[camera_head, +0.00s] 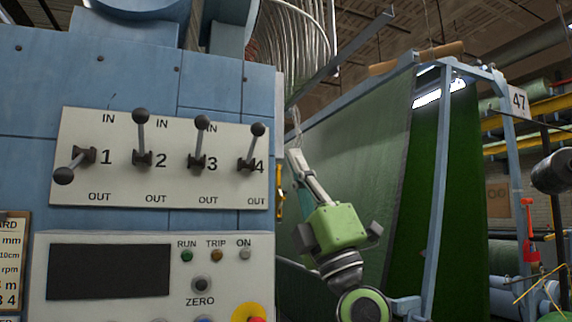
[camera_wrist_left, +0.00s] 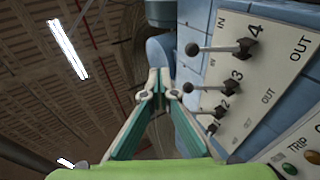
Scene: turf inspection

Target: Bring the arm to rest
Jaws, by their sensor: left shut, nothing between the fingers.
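My left gripper (camera_head: 296,156), with a green body, is raised to the right of the blue machine, its fingers pointing up and slightly left. The fingers are together and empty; the left wrist view shows the shut tips too (camera_wrist_left: 158,82). They are apart from the white lever panel (camera_head: 184,184). Lever 1 (camera_head: 64,175) points down and left towards OUT. Lever 2 (camera_head: 141,116), lever 3 (camera_head: 202,122) and lever 4 (camera_head: 258,130) point up towards IN. My right gripper is out of view.
The blue machine (camera_head: 30,90) fills the left side. A control box (camera_head: 110,272) with a dark screen and buttons sits below the levers. Behind my arm, green turf (camera_head: 370,130) hangs in a blue frame (camera_head: 437,190) marked 47. A red-topped item (camera_head: 530,235) stands far right.

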